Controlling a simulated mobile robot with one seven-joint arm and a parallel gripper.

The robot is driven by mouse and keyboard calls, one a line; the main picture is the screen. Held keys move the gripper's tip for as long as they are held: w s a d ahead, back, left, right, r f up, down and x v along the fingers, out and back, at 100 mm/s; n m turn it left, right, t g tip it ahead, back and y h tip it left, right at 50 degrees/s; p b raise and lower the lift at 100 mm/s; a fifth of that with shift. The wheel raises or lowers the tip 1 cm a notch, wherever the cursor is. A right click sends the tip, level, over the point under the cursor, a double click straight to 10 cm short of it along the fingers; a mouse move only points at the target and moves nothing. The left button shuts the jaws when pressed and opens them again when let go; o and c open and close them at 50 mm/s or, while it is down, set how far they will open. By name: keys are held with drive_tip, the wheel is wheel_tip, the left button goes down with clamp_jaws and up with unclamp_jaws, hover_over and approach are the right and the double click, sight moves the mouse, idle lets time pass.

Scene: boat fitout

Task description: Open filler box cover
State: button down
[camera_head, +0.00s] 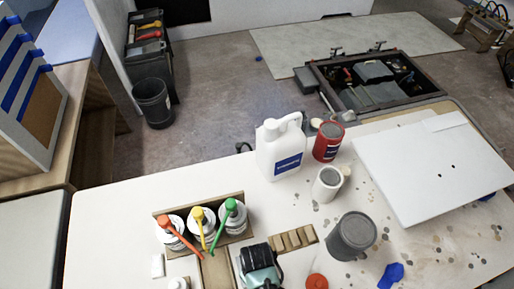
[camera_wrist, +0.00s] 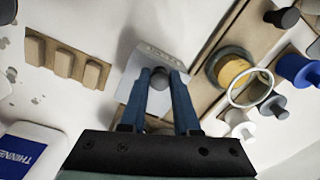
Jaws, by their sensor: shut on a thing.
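The filler box cover (camera_wrist: 136,92) looks like a pale grey plate with faint lettering and a dark round knob (camera_wrist: 159,77), in the middle of the wrist view. My gripper (camera_wrist: 160,76) has its two blue fingers closed on either side of the knob. The fingers and my gripper's body hide part of the cover. The cover's near edge and whatever lies under it are hidden, so I cannot tell whether it is lifted. In the head view my gripper's dark and teal body (camera_head: 260,265) is at the bottom centre and hides the cover.
A wooden rack of bottles with orange, yellow and green tops (camera_head: 202,222) stands left of my gripper. A notched tan block (camera_head: 287,240), a grey cup (camera_head: 352,236), a white thinner jug (camera_head: 281,150) and a red can (camera_head: 328,141) stand around it. A white panel (camera_head: 430,170) lies right.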

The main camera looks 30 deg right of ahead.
drive_tip(key=s+a+p, duration=0.2)
drive_tip(key=s+p, duration=0.2)
drive_tip(key=s, duration=0.3)
drive_tip(key=shift+s+a, duration=0.15)
drive_tip(key=shift+s, duration=0.25)
drive_tip(key=c, duration=0.6)
unclamp_jaws()
drive_tip(key=shift+c, duration=0.2)
drive_tip(key=shift+r, duration=0.1)
wheel_tip(320, 180, up, 13)
